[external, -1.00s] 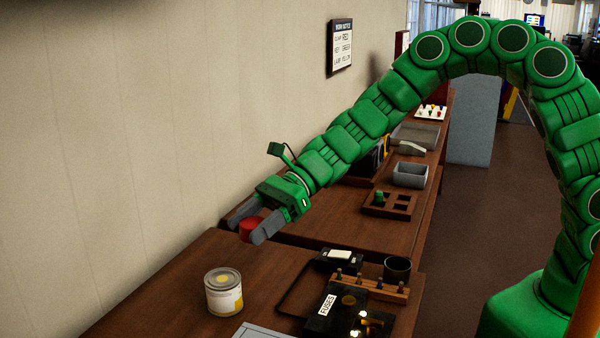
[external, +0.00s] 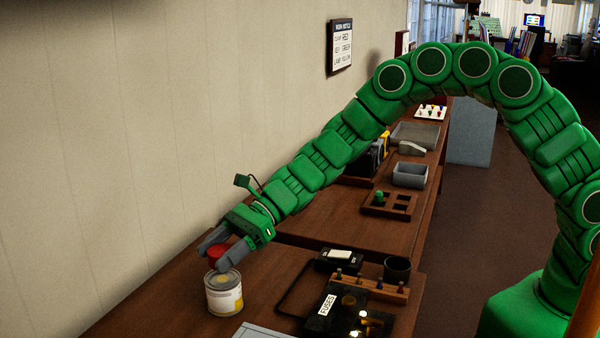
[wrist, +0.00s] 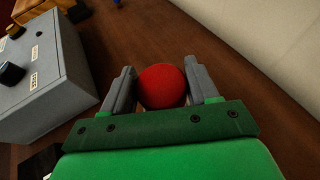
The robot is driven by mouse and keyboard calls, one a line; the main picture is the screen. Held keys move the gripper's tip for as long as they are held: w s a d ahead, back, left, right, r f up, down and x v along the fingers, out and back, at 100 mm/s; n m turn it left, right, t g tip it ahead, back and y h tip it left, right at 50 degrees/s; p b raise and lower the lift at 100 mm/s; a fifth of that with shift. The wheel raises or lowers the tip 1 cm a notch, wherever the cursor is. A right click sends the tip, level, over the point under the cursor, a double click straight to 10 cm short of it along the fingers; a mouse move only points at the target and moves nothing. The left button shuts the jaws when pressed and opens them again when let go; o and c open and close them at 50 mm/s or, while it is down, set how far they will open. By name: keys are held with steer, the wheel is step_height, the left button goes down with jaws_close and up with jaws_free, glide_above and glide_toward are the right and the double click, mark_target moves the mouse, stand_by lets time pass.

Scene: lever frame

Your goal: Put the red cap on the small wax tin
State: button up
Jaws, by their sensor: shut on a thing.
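The red cap (external: 216,253) is held between the grey fingers of my gripper (external: 218,254), which is shut on it. In the wrist view the cap (wrist: 162,86) shows as a round red top between the two fingers (wrist: 162,84). The small wax tin (external: 224,294), pale with a yellow patch on its side, stands upright on the near bench. In the external view my gripper and the cap are just above and behind the tin's top, and a finger overlaps its rim. Whether they touch cannot be told. The tin is not seen in the wrist view.
Right of the tin stand a black fuse box (external: 322,312), a wooden rack (external: 369,287) and a dark cup (external: 397,269). A grey panel box (wrist: 45,75) is left of the fingers in the wrist view. The wall (external: 120,150) runs close along the bench.

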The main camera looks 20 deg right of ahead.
mark_target(221, 278)
steer(key=shift+f, duration=1.6)
steer(key=shift+f, duration=0.15)
steer(key=o, duration=1)
steer(key=shift+w+d+r, duration=0.1)
steer(key=shift+r, duration=0.15)
steer(key=v, duration=1.1)
steer(key=shift+w+d+r, duration=0.1)
steer(key=shift+d, duration=0.25)
